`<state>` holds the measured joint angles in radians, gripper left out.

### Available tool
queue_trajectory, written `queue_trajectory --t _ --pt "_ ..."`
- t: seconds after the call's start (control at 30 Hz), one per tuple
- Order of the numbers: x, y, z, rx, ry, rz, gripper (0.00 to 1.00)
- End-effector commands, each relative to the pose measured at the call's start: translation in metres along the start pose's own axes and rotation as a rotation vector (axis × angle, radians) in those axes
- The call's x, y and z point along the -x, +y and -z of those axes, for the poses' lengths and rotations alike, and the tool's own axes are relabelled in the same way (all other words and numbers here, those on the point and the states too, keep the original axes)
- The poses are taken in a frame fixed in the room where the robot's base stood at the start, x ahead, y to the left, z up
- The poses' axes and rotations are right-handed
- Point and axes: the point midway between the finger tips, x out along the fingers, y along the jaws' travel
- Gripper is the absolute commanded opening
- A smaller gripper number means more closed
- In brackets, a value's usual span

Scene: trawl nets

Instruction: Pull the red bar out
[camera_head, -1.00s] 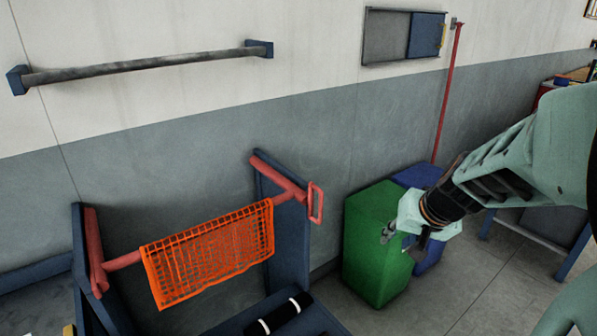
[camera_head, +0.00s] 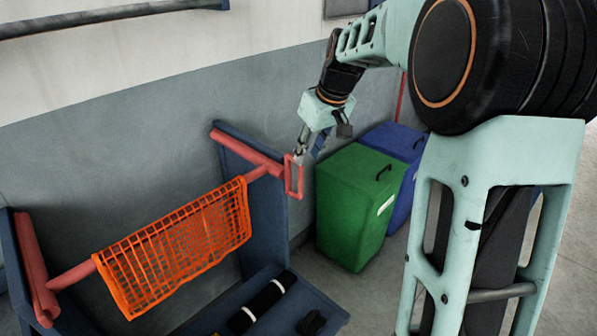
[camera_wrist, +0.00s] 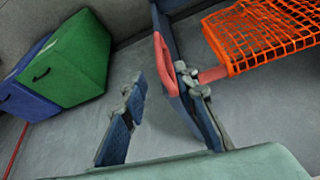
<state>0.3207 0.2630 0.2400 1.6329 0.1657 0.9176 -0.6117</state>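The red bar (camera_head: 72,276) spans a dark blue rack and carries an orange net (camera_head: 185,243). Its right end has a red loop handle (camera_head: 293,176), which also shows in the wrist view (camera_wrist: 166,63). My gripper (camera_head: 301,153) is at the upper part of this handle in the head view. In the wrist view my gripper (camera_wrist: 158,76) has its fingers spread apart, with the handle just beyond the tips and nearer the right finger. I cannot tell whether a finger touches the handle.
A green bin (camera_head: 352,208) and a blue bin (camera_head: 396,148) stand right of the rack, close to my gripper. The grey wall (camera_head: 120,150) runs behind the rack. Black rolls (camera_head: 262,302) lie on the rack's lower shelf.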

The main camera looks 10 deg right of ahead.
Motion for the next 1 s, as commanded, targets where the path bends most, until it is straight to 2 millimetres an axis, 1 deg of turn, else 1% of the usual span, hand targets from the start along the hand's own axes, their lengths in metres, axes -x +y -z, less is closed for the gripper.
queue_trajectory --t 0.1,0.3,0.4,0.5,0.63,0.87,0.9,1.0 --pt "-0.024 -0.001 -0.001 0.001 -0.003 0.003 0.27" --pt "-0.061 -0.002 -0.001 -0.001 -0.002 0.003 0.27" --pt "-0.075 -0.001 0.0 -0.001 -0.002 0.002 0.27" --pt "-0.085 -0.001 0.0 -0.001 -0.001 0.001 0.27" --pt "-0.09 -0.001 0.0 0.0 0.0 0.0 0.27" --pt "-0.09 -0.001 0.0 -0.001 0.001 0.0 0.27" --pt "-0.09 -0.001 0.0 -0.001 0.001 0.0 0.25" --pt "-0.09 -0.001 0.0 -0.001 0.001 0.0 0.14"
